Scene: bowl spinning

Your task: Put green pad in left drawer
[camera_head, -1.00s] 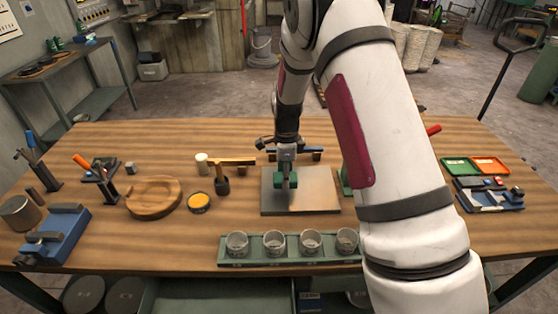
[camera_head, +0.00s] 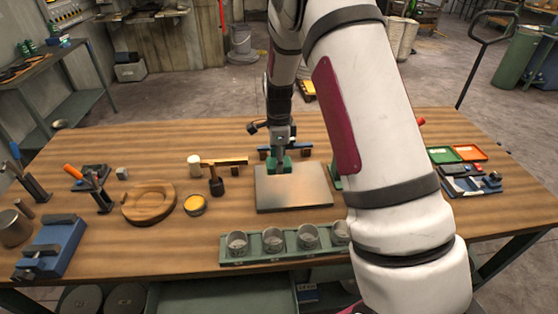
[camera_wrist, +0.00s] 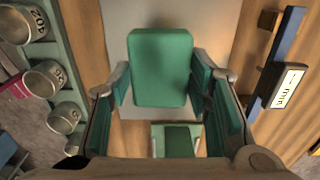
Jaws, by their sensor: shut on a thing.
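The green pad (camera_wrist: 160,68) is a rounded block between the fingers of my gripper (camera_wrist: 168,85) in the wrist view. In the head view my gripper (camera_head: 281,168) points down with green at its tip, over the back part of a flat metal plate (camera_head: 300,192). My gripper is shut on the pad. The exact gap between pad and plate is hard to judge. Below the front table edge, a green drawer-like surface (camera_head: 215,297) shows partly at the bottom of the head view. I cannot tell whether it is the left drawer.
A green rack (camera_head: 235,258) with several metal cups stands at the front table edge. A blue vise (camera_head: 52,245) is far left. Green (camera_head: 441,155) and orange (camera_head: 469,152) trays are right.

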